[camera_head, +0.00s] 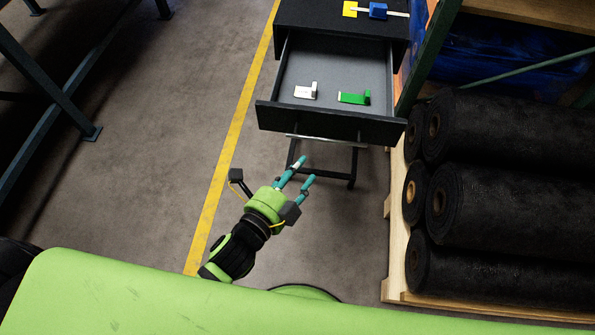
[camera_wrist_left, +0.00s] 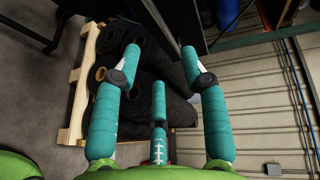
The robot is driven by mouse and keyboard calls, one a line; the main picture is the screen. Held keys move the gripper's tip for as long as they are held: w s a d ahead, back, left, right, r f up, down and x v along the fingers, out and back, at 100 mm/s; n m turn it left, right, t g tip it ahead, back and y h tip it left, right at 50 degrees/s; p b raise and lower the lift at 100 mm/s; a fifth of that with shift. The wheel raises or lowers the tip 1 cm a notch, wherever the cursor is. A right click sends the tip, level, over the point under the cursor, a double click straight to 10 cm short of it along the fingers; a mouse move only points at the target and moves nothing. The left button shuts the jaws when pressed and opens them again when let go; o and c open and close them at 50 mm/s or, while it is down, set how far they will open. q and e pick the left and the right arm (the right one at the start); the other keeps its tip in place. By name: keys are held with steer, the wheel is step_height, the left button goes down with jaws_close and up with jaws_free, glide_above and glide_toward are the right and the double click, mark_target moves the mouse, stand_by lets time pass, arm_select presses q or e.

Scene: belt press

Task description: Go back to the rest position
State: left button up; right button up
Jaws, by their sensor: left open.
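My left gripper (camera_head: 303,171) is open and empty, in front of the drawer cabinet and below the drawer's front edge in the head view. In the left wrist view its teal fingers (camera_wrist_left: 158,52) are spread apart with nothing between them. The drawer (camera_head: 330,121) is pulled open. A white-and-grey piece (camera_head: 305,92) and a green piece (camera_head: 354,97) lie apart on its floor. My right gripper shows in neither view.
A yellow square (camera_head: 350,9) and a blue object (camera_head: 378,10) lie on the cabinet top. Black rolls (camera_head: 500,190) are stacked on a wooden pallet (camera_head: 396,235) at the right. A yellow line (camera_head: 235,135) runs along the clear grey floor. Shelf frames (camera_head: 45,75) stand at the left.

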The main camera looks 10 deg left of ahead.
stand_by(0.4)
arm_select(q)
steer(key=s+a+f+n+g+y, duration=0.1)
steer(key=s+a+f+n+g, duration=0.15)
steer(key=f, duration=0.75)
steer(key=s+a+f+n+g+y+b, duration=0.15)
steer(key=s+a+f+n, duration=0.25)
steer(key=f, duration=0.7)
steer(key=s+a+f+n+g+y, duration=0.2)
steer(key=s+a+f+n+g, duration=0.1)
steer(key=f, duration=0.7)
steer(key=s+a+f+n+g, duration=0.2)
steer(key=s+f+n, duration=0.1)
steer(key=s, duration=0.4)
steer(key=s+a+f+n+g+y, duration=0.1)
steer(key=s+a+f+n+g, duration=0.1)
steer(key=s+f, duration=0.4)
steer(key=s+a+f+n+g, duration=0.2)
steer(key=s+a+f+n, duration=0.1)
steer(key=s, duration=0.5)
steer(key=shift+s+f+n+g+y, duration=0.35)
steer(key=shift+s+f+n+g, duration=0.05)
steer(key=shift+f+n, duration=0.5)
